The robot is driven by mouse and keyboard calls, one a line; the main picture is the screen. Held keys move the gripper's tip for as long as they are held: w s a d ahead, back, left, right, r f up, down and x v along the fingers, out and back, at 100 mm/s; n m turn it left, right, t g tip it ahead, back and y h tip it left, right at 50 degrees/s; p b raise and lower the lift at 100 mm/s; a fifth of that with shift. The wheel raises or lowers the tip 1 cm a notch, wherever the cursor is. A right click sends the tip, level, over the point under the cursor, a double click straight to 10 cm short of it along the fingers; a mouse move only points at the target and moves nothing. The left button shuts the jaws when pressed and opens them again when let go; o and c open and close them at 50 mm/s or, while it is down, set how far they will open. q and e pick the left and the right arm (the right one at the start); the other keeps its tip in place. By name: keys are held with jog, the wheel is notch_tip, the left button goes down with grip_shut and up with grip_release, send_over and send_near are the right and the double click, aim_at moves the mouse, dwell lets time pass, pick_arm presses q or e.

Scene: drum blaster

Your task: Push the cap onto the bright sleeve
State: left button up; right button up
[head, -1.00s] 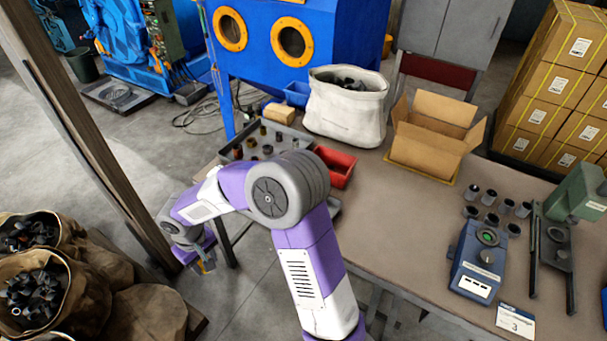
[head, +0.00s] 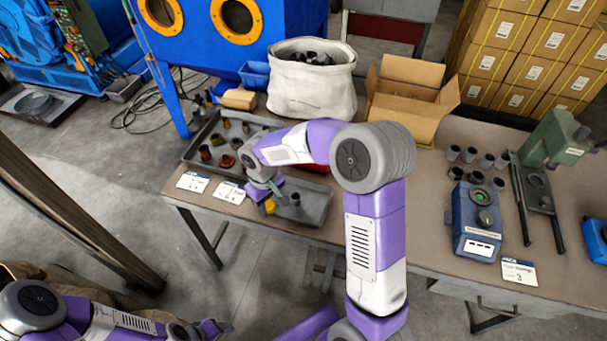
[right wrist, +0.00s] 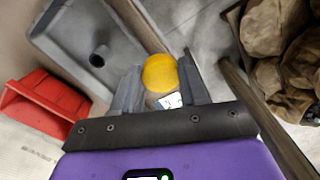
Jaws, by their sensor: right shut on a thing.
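A yellow cap (head: 270,205) is held by my right gripper (head: 267,194), just over the left part of a grey tray (head: 318,208) at the table's front edge. In the right wrist view the cap (right wrist: 160,72) shows round between the two fingers of the gripper (right wrist: 158,88), which are shut on it. A small grey sleeve (head: 295,199) stands in the tray, right of the cap and apart from it; it also shows in the right wrist view (right wrist: 99,57). My left gripper (head: 215,328) is low at the left, away from the table, its jaws too small to judge.
A larger tray (head: 190,152) with several brown and dark parts lies behind my right gripper. A red bin (right wrist: 45,100) stands beside the grey tray.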

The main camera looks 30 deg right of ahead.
jog(key=w+d+n, duration=0.1)
jog(key=d+n, duration=0.2)
jog(key=n, duration=0.2)
jog(key=w+d+n, duration=0.1)
jog(key=d+n, duration=0.2)
jog(key=n, duration=0.2)
jog(key=w+d+f+n, duration=0.1)
jog(key=d+n, duration=0.2)
jog(key=n, duration=0.3)
jog(key=shift+w+d+b, duration=0.15)
jog(key=shift+d+b, duration=0.1)
jog(key=shift+b, duration=0.1)
jog(key=d+n, duration=0.1)
jog(key=n, duration=0.2)
jog(key=shift+w+d, duration=0.2)
jog(key=shift+d, duration=0.15)
jog(key=b, duration=0.4)
send_over(296, 195)
notch_tip(296, 195, down, 4)
jog(key=shift+s+f, duration=0.1)
jog(key=shift+s, duration=0.05)
jog(key=shift+f+b, duration=0.3)
jog(key=shift+f, duration=0.4)
jog(key=shift+p, duration=0.55)
jog(key=shift+f, duration=0.45)
jog(key=shift+f, duration=0.25)
dwell(0.8)
